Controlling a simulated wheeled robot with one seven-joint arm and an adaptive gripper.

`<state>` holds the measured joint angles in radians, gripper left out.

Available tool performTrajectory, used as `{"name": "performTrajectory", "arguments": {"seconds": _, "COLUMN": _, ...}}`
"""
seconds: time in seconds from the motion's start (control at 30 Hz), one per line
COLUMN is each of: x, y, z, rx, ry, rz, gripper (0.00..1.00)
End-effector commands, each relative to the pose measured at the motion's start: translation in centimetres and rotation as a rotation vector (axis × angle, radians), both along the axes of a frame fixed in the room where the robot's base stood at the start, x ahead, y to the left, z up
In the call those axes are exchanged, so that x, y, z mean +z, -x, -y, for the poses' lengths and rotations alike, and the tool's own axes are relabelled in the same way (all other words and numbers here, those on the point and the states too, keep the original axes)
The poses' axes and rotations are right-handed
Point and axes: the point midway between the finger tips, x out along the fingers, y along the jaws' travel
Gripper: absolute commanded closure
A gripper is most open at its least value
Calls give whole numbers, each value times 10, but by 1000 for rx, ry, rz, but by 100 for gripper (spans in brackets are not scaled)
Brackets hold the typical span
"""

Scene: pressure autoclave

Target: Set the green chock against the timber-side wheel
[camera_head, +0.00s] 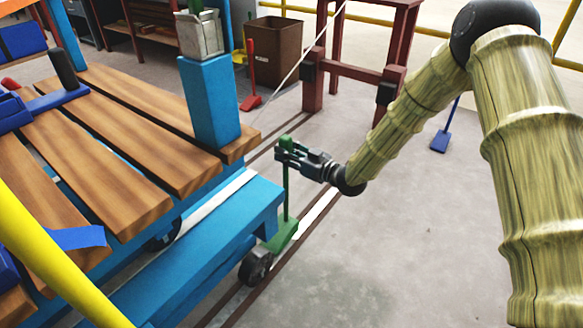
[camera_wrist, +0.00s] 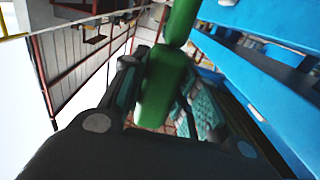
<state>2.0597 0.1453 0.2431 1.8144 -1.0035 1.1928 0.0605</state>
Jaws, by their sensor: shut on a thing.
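The green chock (camera_head: 281,236) has a wedge-like foot low by the rail and an upright green handle. My gripper (camera_head: 286,152) is shut on the top of that handle, which also shows between the fingers in the wrist view (camera_wrist: 160,85). The foot is just behind and right of a dark wheel (camera_head: 256,267) under the blue cart (camera_head: 235,215). I cannot tell whether the foot touches the wheel or the floor. Timber planks (camera_head: 130,150) form the cart's deck. Another wheel (camera_head: 163,238) is partly hidden under the frame.
A red timber frame (camera_head: 350,78) stands behind, with a brown bin (camera_head: 276,50) and a red broom-like tool (camera_head: 250,75). A blue long-handled tool (camera_head: 441,138) is at the right. A yellow rail (camera_head: 50,255) crosses the near left.

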Motion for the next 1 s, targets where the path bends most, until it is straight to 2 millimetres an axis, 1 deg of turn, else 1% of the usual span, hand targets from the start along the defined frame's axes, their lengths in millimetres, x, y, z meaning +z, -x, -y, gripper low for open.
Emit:
{"name": "performTrajectory", "arguments": {"seconds": 0.27, "x": 1, "y": 4, "z": 8, "rx": -1, "ry": -2, "rz": 4, "gripper": 100}}
{"name": "performTrajectory", "arguments": {"seconds": 0.43, "x": -1, "y": 10, "z": 16, "rx": -2, "ry": -3, "rz": 3, "gripper": 100}}
{"name": "performTrajectory", "arguments": {"seconds": 0.7, "x": -20, "y": 10, "z": 16, "rx": -1, "ry": -2, "rz": 3, "gripper": 100}}
{"name": "performTrajectory", "arguments": {"seconds": 0.8, "x": -31, "y": 10, "z": 16, "rx": -1, "ry": -2, "rz": 3, "gripper": 100}}
{"name": "performTrajectory", "arguments": {"seconds": 0.9, "x": -35, "y": 10, "z": 16, "rx": -1, "ry": -2, "rz": 3, "gripper": 100}}
{"name": "performTrajectory", "arguments": {"seconds": 1.0, "x": -35, "y": 10, "z": 16, "rx": -1, "ry": -3, "rz": 3, "gripper": 100}}
